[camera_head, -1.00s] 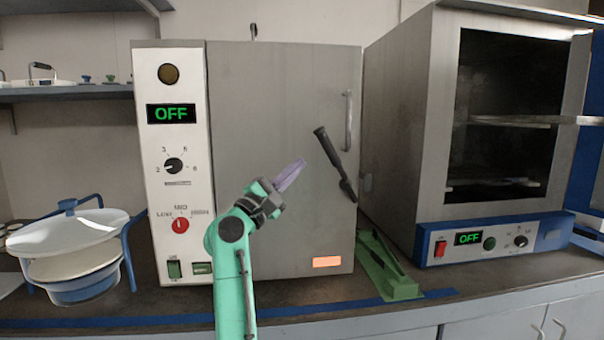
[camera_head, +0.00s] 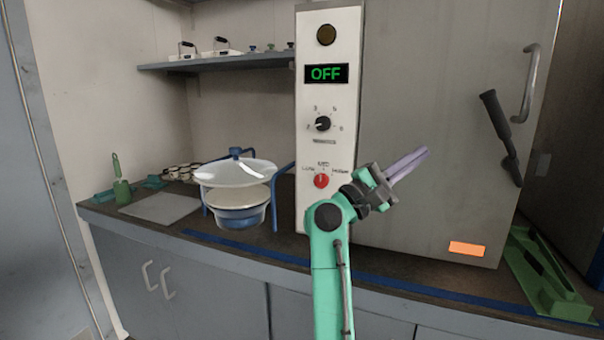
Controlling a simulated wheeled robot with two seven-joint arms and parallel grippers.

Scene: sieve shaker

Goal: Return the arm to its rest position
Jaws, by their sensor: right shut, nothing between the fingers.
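My right gripper (camera_head: 424,152) has pale purple fingers closed together with nothing between them. It is raised in front of the grey cabinet door (camera_head: 430,120) and points up to the right. My green right arm comes up from the bottom edge. The sieve shaker (camera_head: 240,217), a blue frame with a pale lid and a blue pan, stands on the counter left of the cabinet, apart from the gripper. My left gripper is outside the view.
The cabinet's control panel (camera_head: 328,100) reads OFF. A green tray (camera_head: 545,275) lies on the counter at the right. A shelf (camera_head: 220,61) hangs above. Blue tape (camera_head: 400,286) runs along the front.

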